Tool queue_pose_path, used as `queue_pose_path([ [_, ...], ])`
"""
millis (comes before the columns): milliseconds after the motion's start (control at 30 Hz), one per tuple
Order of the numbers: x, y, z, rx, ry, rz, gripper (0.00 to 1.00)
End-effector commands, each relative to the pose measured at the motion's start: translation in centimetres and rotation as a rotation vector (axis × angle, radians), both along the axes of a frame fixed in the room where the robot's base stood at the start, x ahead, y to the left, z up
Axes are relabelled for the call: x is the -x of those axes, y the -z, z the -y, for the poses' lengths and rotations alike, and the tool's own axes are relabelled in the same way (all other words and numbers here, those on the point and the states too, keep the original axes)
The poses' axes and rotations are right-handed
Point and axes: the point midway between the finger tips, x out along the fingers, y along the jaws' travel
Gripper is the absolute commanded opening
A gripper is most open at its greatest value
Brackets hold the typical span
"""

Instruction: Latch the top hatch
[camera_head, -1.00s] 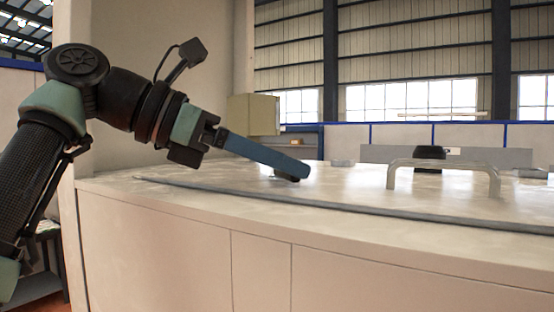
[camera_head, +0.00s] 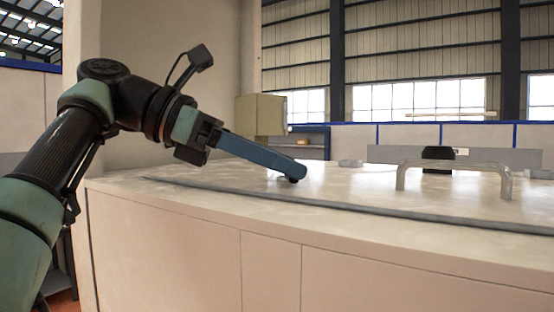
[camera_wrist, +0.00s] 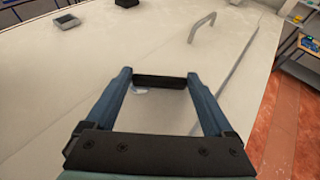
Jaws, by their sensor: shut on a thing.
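The top hatch (camera_head: 340,192) is a pale, curved-edged panel on top of a large cream body, and it looks closed. A clear arched handle (camera_head: 455,167) stands on it; it also shows in the wrist view (camera_wrist: 201,27). My gripper (camera_head: 298,174) reaches down from the left with long blue fingers. In the wrist view its fingertips (camera_wrist: 165,82) are spread around the ends of a black bar (camera_wrist: 165,82), which looks like a latch grip. A small pale piece (camera_wrist: 140,90) shows just under the bar. The latch's lower part is mostly hidden by the fingers.
A black knob (camera_head: 438,157) and a small grey block (camera_head: 350,163) sit farther back on the top. A beige box (camera_head: 261,115) is on the wall behind my gripper. The top between gripper and handle is clear. A shelf (camera_wrist: 300,45) stands beyond the edge.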

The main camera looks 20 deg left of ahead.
Motion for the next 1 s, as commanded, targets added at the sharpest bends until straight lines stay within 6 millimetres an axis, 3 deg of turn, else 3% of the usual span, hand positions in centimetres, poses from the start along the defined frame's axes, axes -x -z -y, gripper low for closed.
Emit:
queue_pose_path([
  [500,0.01,0.15,0.03,-0.004,0.009,-0.001,0.32],
  [533,0.01,0.16,0.03,-0.004,0.009,-0.001,0.89],
  [600,0.01,0.15,0.03,-0.003,0.009,-0.002,1.00],
  [1000,-0.09,-0.22,0.55,-0.002,0.009,0.000,1.00],
])
